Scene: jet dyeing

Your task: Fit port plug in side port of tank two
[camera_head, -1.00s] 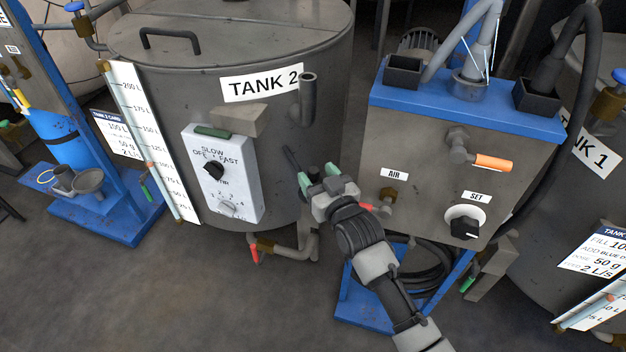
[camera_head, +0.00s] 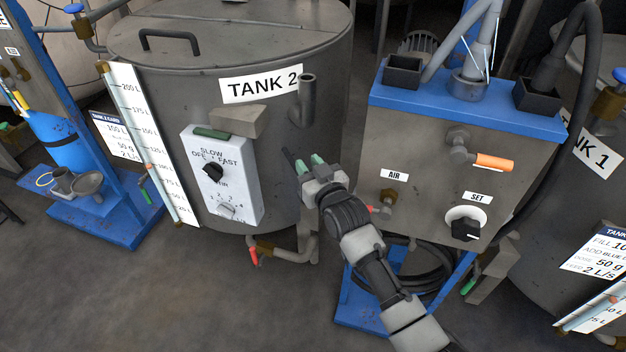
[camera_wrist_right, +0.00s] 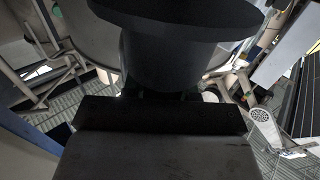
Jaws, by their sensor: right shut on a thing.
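Tank two (camera_head: 270,130) is the grey round tank at centre left, with a TANK 2 label. My right gripper (camera_head: 308,163) is close to the tank's lower right side, its green fingertips pointing at the wall. It is shut on a dark piece, which I take to be the port plug (camera_wrist_right: 180,60). In the right wrist view this is a large dark round shape with a wide rim. A short dark bar (camera_head: 288,158) shows just left of the fingertips against the tank. I cannot tell whether it is part of the plug or the port. The side port opening is not clearly visible. My left gripper is out of view.
A white control box (camera_head: 222,175) is on the tank left of my gripper, with an upright bent pipe (camera_head: 307,100) above. A grey cabinet (camera_head: 430,165) with an orange-handled valve (camera_head: 492,162) stands close on the right. A red-handled drain valve (camera_head: 254,255) is below.

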